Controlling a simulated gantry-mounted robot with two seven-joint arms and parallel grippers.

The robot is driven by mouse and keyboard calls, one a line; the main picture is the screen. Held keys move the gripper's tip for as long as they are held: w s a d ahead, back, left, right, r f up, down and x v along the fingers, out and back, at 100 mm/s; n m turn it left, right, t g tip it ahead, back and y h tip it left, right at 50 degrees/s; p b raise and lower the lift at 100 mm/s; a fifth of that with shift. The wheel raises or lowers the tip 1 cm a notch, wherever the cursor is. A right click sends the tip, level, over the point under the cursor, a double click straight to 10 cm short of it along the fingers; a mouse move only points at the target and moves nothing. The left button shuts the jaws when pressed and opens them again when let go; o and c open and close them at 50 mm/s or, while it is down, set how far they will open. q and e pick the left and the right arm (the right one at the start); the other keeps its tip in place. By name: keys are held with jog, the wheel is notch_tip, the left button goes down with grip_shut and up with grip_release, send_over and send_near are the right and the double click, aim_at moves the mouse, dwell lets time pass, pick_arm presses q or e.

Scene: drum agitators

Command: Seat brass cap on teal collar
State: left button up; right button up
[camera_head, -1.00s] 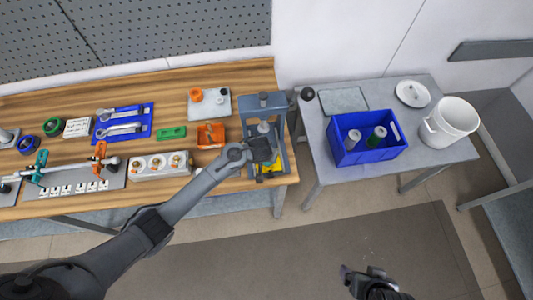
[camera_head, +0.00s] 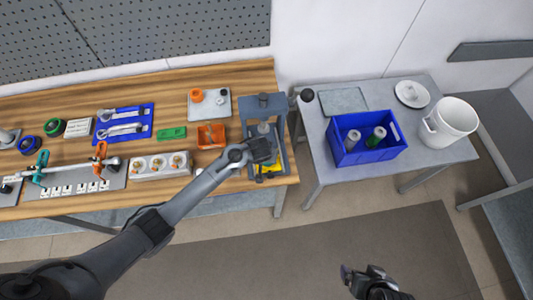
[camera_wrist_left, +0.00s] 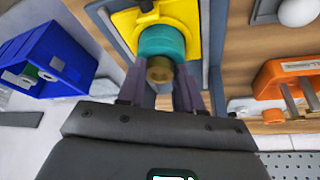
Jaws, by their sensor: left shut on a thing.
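In the left wrist view the brass cap (camera_wrist_left: 160,72) is between the fingertips of my left gripper (camera_wrist_left: 160,85), which is shut on it. The teal collar (camera_wrist_left: 161,42) lies directly beyond the cap, in line with it. Cap and collar overlap in this view, so I cannot tell whether they touch. The collar sits on a yellow base (camera_wrist_left: 122,22) in a grey press frame. In the head view my left gripper (camera_head: 262,152) is at the press and hides cap and collar. My right gripper (camera_head: 360,272) hangs over the floor, away from the tables, its jaws unclear.
The grey press frame (camera_head: 280,112) stands at the right end of the wooden bench, its uprights close around my left gripper. An orange bin (camera_head: 211,135) is left of it. A blue crate (camera_head: 366,153) and white bucket (camera_head: 450,122) stand on the grey table.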

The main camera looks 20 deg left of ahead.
dwell(0.3)
pick_arm(q)
jog(key=o, duration=1.2)
jog(key=shift+f, duration=0.1)
jog(key=shift+c, duration=0.2)
jog(key=shift+s, duration=0.1)
jog(key=shift+s+r, duration=0.1)
jog(key=shift+r, duration=0.4)
jog(key=p+v, duration=0.1)
jog(key=v, duration=0.8)
jog(key=shift+s+r, duration=0.2)
jog(key=shift+r, duration=0.15)
